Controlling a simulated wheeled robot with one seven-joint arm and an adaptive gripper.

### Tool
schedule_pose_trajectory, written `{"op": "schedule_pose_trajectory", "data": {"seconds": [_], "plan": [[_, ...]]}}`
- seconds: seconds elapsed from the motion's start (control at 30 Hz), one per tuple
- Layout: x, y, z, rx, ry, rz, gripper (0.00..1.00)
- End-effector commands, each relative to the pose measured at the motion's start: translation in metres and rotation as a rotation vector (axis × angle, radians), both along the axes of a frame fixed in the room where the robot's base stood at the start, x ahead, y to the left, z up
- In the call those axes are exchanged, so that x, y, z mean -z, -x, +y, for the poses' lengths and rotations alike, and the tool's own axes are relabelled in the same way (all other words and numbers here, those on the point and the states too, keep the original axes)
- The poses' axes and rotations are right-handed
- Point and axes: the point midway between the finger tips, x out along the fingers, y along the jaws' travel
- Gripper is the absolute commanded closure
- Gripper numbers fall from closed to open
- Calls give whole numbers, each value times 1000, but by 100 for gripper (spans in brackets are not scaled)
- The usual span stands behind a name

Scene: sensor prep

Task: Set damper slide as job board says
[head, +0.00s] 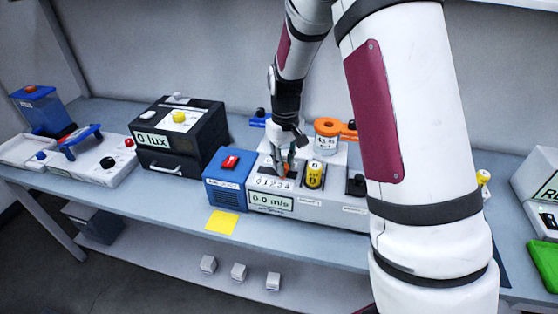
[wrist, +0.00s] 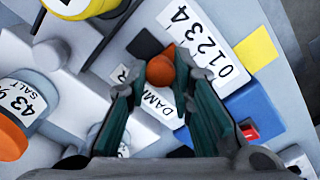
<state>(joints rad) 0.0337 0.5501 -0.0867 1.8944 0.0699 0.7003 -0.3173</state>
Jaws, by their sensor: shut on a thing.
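The damper slide's orange knob (wrist: 160,70) sits between my fingertips in the wrist view, beside the plate marked 0 1 2 3 4 (wrist: 203,42). My gripper (wrist: 158,82) is shut on the knob from above. The knob seems level with the middle of the scale, but I cannot tell the exact mark. A partly covered label starting "DAM" shows beside the fingers. In the head view my gripper (head: 286,166) reaches down to the grey unit (head: 330,208), whose display (head: 268,201) reads 0.0 m/s. I cannot identify a readable job board.
A blue box with a red switch (head: 229,180) and a yellow note (head: 221,222) lie left of the unit. A yellow cylinder (head: 314,175) and an orange-lidded jar (head: 327,137) stand close by. A black box reading 0 lux (head: 182,137) stands further left.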

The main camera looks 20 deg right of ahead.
Motion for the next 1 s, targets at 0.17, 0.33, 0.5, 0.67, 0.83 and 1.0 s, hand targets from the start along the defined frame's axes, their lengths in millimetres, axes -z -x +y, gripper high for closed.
{"op": "schedule_pose_trajectory", "data": {"seconds": [0.17, 0.33, 0.5, 0.67, 0.83, 1.0], "plan": [[-1, -1, 1, -2, 0, -2, 60], [0, -1, 1, -1, 0, -1, 57], [-1, -1, 1, -1, 0, -1, 57], [-15, -1, 1, -1, 0, -4, 57], [-47, -2, 1, -1, 0, -6, 57], [-82, -2, 1, -1, 0, -6, 57]]}}
